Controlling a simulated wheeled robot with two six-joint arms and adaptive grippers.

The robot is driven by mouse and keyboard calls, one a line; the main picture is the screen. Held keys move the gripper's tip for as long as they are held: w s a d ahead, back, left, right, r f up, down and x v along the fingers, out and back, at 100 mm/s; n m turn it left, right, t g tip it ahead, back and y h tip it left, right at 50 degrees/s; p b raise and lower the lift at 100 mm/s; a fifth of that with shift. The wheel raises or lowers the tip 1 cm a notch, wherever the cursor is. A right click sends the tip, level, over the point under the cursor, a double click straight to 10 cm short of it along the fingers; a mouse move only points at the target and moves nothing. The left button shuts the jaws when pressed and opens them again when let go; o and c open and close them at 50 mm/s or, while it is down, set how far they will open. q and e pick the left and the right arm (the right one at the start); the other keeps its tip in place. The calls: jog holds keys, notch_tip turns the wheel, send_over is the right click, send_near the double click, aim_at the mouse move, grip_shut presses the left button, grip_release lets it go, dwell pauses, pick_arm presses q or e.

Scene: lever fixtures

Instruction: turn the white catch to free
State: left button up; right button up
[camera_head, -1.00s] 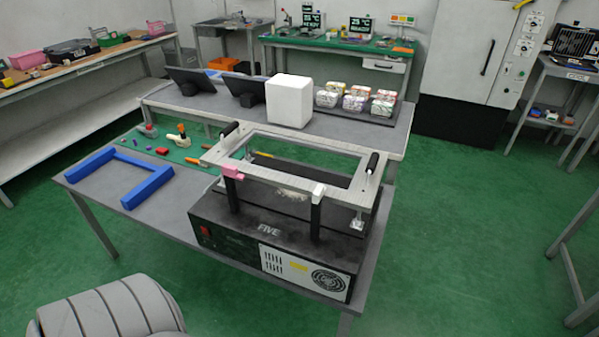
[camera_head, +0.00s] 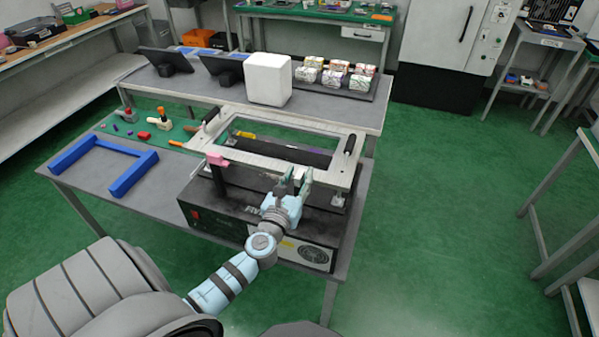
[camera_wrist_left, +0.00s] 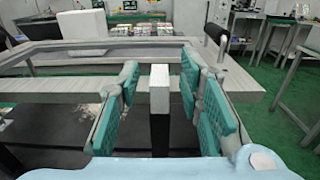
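The white catch (camera_wrist_left: 159,88) is a small pale block on top of a dark post, at the near edge of the pale frame (camera_wrist_left: 240,84). My left gripper (camera_wrist_left: 159,84) is open, with its green-padded fingers on either side of the catch and gaps showing on both sides. In the head view my left gripper (camera_head: 294,180) reaches over the front of the black machine (camera_head: 225,217) and hides the white catch there. A pink catch (camera_head: 216,159) sits on another post left of the gripper. My right gripper is not in view.
The frame has black handles (camera_head: 349,144) at its ends. A blue bracket (camera_head: 130,170) lies on the table to the left, near a green mat (camera_head: 135,129) with small parts. A white box (camera_head: 268,79) stands on the table behind.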

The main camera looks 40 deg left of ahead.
pick_arm(q)
jog(key=shift+w+a, duration=0.2)
jog(key=shift+w, duration=0.35)
grip_shut()
